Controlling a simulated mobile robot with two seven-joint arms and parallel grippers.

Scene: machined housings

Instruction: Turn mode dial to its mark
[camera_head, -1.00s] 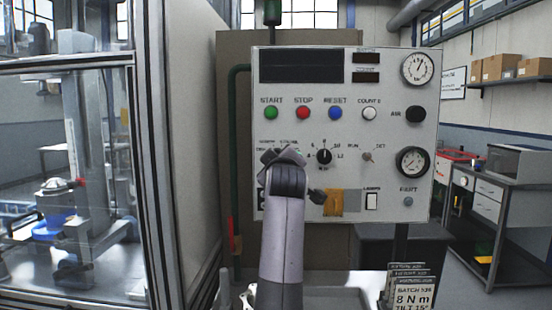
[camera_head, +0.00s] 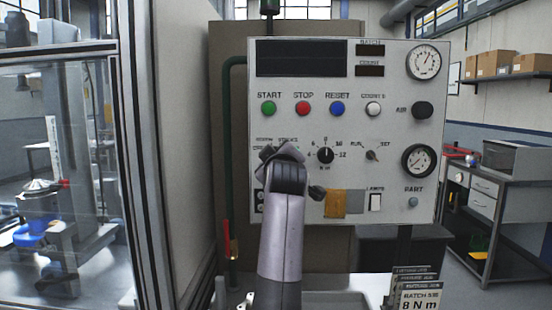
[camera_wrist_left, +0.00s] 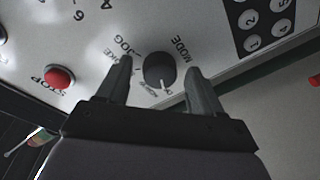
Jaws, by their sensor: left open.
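The black round mode dial (camera_wrist_left: 160,70) shows in the left wrist view, with MODE printed at its right and JOG at its upper left. Its white pointer line points down in that picture, toward small lettering too blurred to read. My left gripper (camera_wrist_left: 158,68) is open, with one finger on each side of the dial; I cannot tell whether either finger touches it. In the head view my left gripper (camera_head: 283,156) is in front of the panel's left part and hides the dial. My right gripper is in neither view.
The grey control panel (camera_head: 300,210) carries start, stop and reset buttons. A numbered torque knob (camera_head: 325,155) and a RUN/SET switch (camera_head: 371,155) sit just right of my gripper. The red stop button (camera_wrist_left: 60,77) lies beside the left finger in the wrist view. A glazed cabinet stands at left.

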